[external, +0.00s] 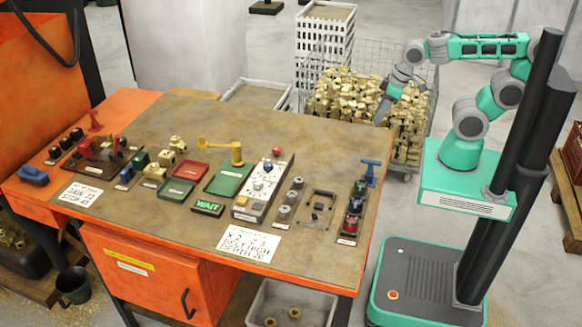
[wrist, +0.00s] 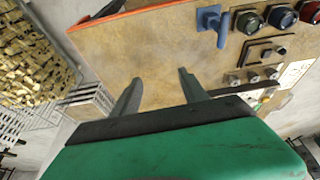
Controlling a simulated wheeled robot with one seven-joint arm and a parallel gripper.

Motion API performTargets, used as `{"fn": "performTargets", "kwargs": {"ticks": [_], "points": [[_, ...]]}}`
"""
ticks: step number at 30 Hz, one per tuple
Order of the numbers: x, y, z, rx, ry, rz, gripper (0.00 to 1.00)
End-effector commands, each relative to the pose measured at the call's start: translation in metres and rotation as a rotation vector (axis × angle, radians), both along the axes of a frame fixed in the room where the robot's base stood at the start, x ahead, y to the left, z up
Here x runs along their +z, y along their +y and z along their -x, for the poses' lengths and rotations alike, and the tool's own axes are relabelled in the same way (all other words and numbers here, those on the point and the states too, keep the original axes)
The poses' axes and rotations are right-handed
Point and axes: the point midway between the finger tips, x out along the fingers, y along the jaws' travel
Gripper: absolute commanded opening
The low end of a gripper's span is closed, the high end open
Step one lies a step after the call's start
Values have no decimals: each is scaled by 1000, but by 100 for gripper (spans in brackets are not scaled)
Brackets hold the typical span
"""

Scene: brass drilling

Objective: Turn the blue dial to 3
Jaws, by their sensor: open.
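My gripper (external: 380,118) is open and empty, raised near the bench's right back corner, apart from the dial. In the wrist view its two fingers (wrist: 160,76) point toward bare bench top, left of the dial.
Small grey knobs (external: 290,197) and a black handle lie left of the dials. A wire crate of brass parts (external: 345,92) stands behind. The bench's back middle is clear.

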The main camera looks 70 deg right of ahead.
Motion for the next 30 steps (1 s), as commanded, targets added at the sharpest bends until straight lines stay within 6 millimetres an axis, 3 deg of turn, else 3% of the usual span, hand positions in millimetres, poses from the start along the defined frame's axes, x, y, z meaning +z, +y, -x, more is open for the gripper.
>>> {"fn": "performTargets", "kwargs": {"ticks": [2, 5, 9, 13, 17, 21, 25, 30], "points": [[12, 4, -14, 33, 10, 6, 51], [35, 17, -51, 122, 40, 25, 51], [62, 47, -122, 298, 99, 60, 51], [68, 83, -186, 463, 150, 89, 51], [55, 125, -242, 630, 199, 118, 51], [21, 174, -287, 808, 251, 143, 51], [-11, 209, -307, 939, 285, 161, 51], [-32, 227, -314, 1012, 301, 170, 51]]}}
